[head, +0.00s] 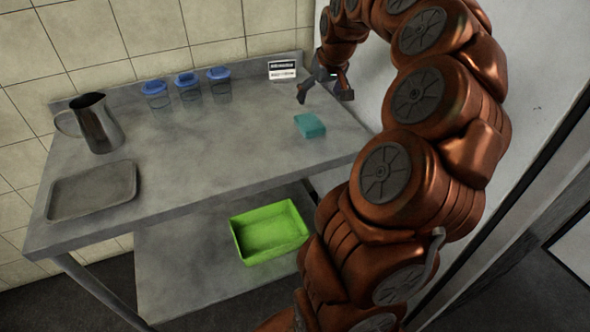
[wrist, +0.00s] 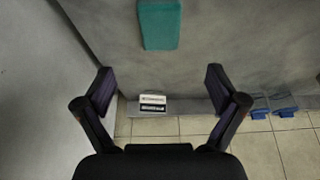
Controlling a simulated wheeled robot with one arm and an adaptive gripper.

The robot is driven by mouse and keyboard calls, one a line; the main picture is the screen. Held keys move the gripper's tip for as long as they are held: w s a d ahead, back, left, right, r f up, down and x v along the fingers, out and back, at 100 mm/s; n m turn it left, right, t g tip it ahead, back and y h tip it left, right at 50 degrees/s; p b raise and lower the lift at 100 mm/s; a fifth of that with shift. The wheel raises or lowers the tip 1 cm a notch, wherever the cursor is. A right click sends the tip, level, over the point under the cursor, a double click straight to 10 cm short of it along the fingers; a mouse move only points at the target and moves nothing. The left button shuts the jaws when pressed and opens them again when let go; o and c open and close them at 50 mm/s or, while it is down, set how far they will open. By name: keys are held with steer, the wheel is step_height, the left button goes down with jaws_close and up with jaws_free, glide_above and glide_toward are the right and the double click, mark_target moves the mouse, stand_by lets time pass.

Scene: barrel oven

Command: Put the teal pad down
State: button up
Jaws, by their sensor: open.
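The teal pad (head: 310,125) lies flat on the grey metal table (head: 215,155), near its right end. It also shows in the wrist view (wrist: 159,24), at the top middle, beyond my fingertips. My gripper (head: 325,91) is open and empty. It is above the table's back right part, a little behind the pad and apart from it. In the wrist view both fingers (wrist: 160,88) are spread wide with nothing between them but the table and a small label card further off.
A black-and-white label card (head: 282,70) stands at the table's back edge. Several blue-lidded containers (head: 187,86) stand left of it. A metal jug (head: 97,122) and a grey tray (head: 92,190) are at the left. A green bin (head: 268,232) sits on the lower shelf. The table's middle is clear.

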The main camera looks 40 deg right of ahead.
steer(key=s+a+n+g+y, duration=0.2)
steer(key=s+a+n, duration=0.15)
steer(key=a, duration=1.95)
steer(key=s+a+f+g, duration=0.1)
steer(key=s+a+f, duration=0.1)
steer(key=s+a, duration=0.2)
steer(key=s+a+f+g, duration=0.1)
steer(key=s+a+f, duration=0.2)
steer(key=s, duration=0.8)
steer(key=s+a+f+g, duration=0.2)
steer(key=s+a+f, duration=0.1)
steer(key=s+a, duration=0.3)
steer(key=shift+s+h, duration=0.3)
steer(key=shift+s, duration=0.35)
step_height(320, 180, up, 7)
steer(key=p, duration=0.7)
steer(key=shift+r, duration=0.15)
steer(key=shift+o, duration=0.5)
steer(key=shift+r+p, duration=0.25)
steer(key=shift+p, duration=0.1)
steer(key=shift+f, duration=0.1)
